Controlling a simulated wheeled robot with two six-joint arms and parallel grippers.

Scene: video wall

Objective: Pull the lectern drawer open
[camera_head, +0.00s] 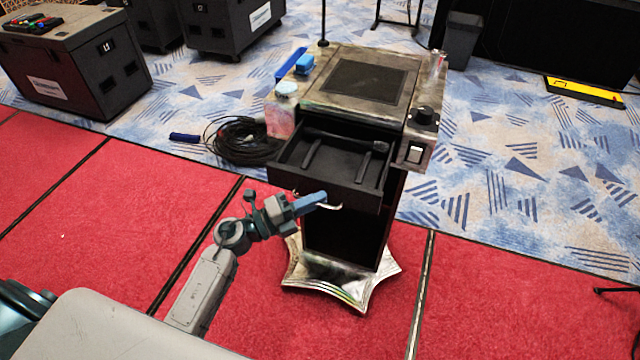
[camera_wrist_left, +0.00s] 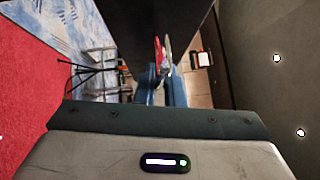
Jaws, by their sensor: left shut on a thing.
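The lectern (camera_head: 352,256) stands upright on a star-shaped metal foot in the middle of the head view. Its black drawer (camera_head: 318,178) sticks out toward me, and its inside shows with dark items lying in it. My left gripper (camera_head: 322,197) is at the drawer's front and shut on the pale curved drawer handle (camera_head: 332,207). In the left wrist view the blue fingers (camera_wrist_left: 163,88) are together at the handle (camera_wrist_left: 166,50), below the dark drawer front. My right gripper is not in view.
A black cable coil (camera_head: 243,140) lies on the floor left of the lectern. Black cases (camera_head: 232,24) stand at the back left. A bin (camera_head: 461,40) stands at the back right. The red carpet in front of the lectern is clear.

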